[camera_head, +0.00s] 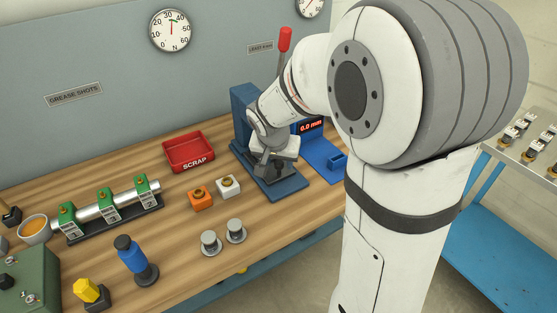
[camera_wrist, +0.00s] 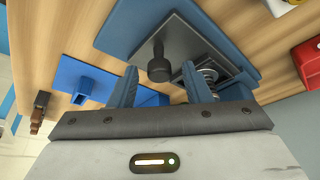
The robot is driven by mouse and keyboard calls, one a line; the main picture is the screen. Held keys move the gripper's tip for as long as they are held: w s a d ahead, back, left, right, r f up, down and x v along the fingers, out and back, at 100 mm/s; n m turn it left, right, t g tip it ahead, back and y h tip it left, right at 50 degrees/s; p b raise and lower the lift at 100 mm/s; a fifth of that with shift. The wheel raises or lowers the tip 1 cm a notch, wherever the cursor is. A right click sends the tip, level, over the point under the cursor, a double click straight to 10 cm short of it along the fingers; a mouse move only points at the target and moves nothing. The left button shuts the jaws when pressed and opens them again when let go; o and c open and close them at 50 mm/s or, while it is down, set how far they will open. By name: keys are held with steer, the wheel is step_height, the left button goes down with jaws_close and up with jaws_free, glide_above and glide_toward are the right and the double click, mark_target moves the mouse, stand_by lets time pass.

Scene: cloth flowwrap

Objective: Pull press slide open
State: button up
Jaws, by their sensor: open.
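The blue press (camera_head: 241,103) stands at the back of the wooden bench, with a red-tipped lever (camera_head: 285,40) above it. In the wrist view its dark grey slide (camera_wrist: 180,32) lies on a blue base (camera_wrist: 118,28). A dark round knob (camera_wrist: 160,69) sticks out from the slide towards my gripper. My gripper (camera_wrist: 160,75) is open, one finger on each side of the knob, with gaps visible on both sides. In the head view my gripper (camera_head: 268,163) is low at the press, and my arm hides much of the press and the slide.
A blue gauge with a 0.0 mm display (camera_head: 311,126) stands right of the press. A red scrap tray (camera_head: 188,151) is to the left. Orange (camera_head: 201,200) and white (camera_head: 228,189) blocks and two grey metal parts (camera_head: 236,231) stand in front. Bare bench lies between them.

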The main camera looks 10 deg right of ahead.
steer(key=shift+c, duration=0.3)
jaws_close()
